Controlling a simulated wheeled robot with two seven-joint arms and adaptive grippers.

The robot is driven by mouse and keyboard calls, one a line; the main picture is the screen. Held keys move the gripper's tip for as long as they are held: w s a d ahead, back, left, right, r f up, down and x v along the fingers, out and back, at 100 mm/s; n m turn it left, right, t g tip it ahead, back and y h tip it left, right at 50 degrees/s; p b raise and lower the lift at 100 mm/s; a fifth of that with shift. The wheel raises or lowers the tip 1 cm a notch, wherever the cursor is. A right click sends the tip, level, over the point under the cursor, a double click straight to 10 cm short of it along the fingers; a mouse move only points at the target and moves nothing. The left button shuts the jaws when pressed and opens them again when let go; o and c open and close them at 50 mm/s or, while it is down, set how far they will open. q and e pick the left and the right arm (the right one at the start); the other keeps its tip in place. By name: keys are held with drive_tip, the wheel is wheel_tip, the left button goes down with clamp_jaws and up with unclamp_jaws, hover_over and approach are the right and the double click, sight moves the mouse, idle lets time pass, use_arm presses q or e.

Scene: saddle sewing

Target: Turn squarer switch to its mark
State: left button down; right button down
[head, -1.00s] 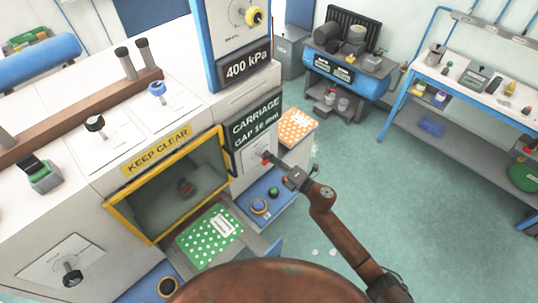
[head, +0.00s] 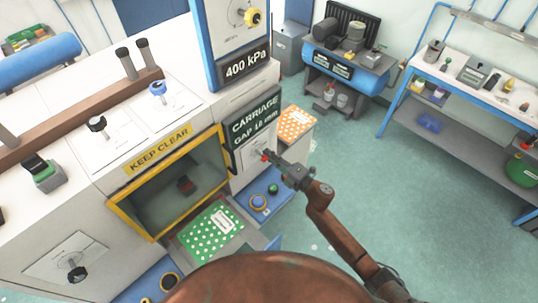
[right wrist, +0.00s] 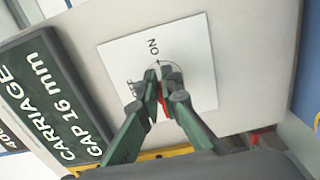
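The squarer switch, a red lever (right wrist: 161,100), sits on a white plate (right wrist: 198,60) marked ON, with a second label partly covered by a finger. In the head view the plate (head: 258,145) is on the machine front below the carriage gap sign. My right gripper (right wrist: 158,78) is at the plate, its two green-and-dark fingers on either side of the red lever and close together, apparently shut on it. It also shows in the head view (head: 268,157). The fingers hide part of the lever and the dial. My left gripper is not in view.
The carriage gap sign (head: 255,128) reads 16 mm beside the plate. A yellow-framed opening (head: 112,205) marked KEEP CLEAR is to the left. Below are a green dotted panel (head: 190,240) and a blue ledge with buttons (head: 258,202). Open floor (head: 350,170) lies right.

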drive_tip(key=shift+s+a+f, duration=0.2)
drive_tip(key=shift+s+f, duration=0.1)
drive_tip(key=shift+f, duration=0.05)
drive_tip(key=c, duration=2.1)
unclamp_jaws()
drive_tip(key=shift+r, duration=0.15)
drive_tip(key=shift+o, duration=0.4)
drive_tip(key=shift+r, duration=0.1)
drive_tip(key=shift+w, duration=0.1)
drive_tip(key=shift+d, duration=0.15)
drive_tip(key=shift+s+d, duration=0.2)
drive_tip(key=v, duration=1.1)
drive_tip(key=shift+s, duration=0.15)
